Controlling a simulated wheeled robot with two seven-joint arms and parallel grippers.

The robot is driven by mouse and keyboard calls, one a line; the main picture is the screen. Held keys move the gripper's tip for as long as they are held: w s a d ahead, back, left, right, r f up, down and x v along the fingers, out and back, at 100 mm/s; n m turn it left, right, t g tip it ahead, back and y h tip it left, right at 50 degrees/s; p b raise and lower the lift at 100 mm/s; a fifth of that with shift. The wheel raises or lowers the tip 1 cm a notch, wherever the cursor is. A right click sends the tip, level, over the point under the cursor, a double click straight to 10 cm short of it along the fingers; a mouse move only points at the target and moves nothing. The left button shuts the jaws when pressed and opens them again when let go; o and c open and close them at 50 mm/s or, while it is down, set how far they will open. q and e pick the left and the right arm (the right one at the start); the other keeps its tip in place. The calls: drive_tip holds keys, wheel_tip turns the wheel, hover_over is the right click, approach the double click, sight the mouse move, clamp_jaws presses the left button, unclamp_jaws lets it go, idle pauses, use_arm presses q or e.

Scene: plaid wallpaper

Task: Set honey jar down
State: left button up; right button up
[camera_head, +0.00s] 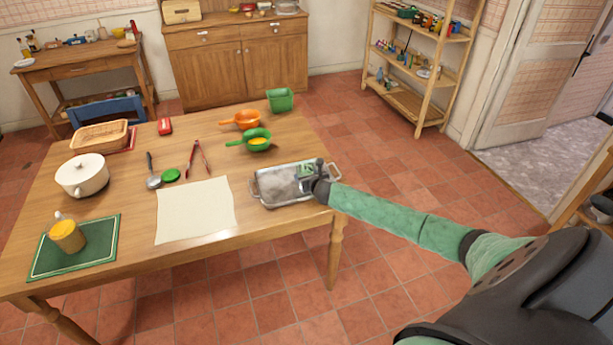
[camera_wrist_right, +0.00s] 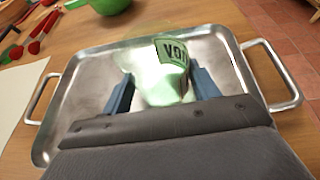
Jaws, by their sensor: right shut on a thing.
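My right gripper (camera_head: 318,184) is over the right part of a metal tray (camera_head: 268,189) on the wooden table. In the right wrist view my right gripper (camera_wrist_right: 160,95) is shut on a pale green, glassy jar (camera_wrist_right: 150,62) with a green label reading "VOI". The jar is over the tray (camera_wrist_right: 85,85); I cannot tell if its base touches it. Whether it is the honey jar is unclear. A yellow-orange jar (camera_head: 67,237) with a pale top stands on a green board (camera_head: 103,243) at the table's left front. My left gripper is not in view.
A cream sheet (camera_head: 195,210) lies left of the tray. Red tongs (camera_head: 197,158), a ladle (camera_head: 152,175), a white pot (camera_head: 82,176), green (camera_head: 258,136) and orange (camera_head: 245,119) strainers and a green bin (camera_head: 280,99) stand around. A shelf (camera_head: 420,65) is beyond.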

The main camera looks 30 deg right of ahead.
drive_tip(key=shift+f, duration=0.1)
drive_tip(key=o, duration=1.1)
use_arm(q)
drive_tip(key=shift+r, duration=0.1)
use_arm(e)
drive_tip(key=shift+s+a+r, duration=0.1)
drive_tip(key=shift+s+r, duration=0.15)
drive_tip(key=shift+s, duration=0.25)
drive_tip(key=b+v, duration=0.2)
drive_tip(key=v, duration=0.7)
drive_tip(key=shift+s+b, duration=0.15)
drive_tip(key=shift+b, duration=0.2)
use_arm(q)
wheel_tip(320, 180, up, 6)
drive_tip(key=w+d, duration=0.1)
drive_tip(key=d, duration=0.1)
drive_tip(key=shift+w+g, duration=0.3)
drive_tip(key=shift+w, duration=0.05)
use_arm(e)
drive_tip(key=shift+v, duration=0.85)
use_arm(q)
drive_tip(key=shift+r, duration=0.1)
use_arm(e)
drive_tip(key=shift+r, duration=0.1)
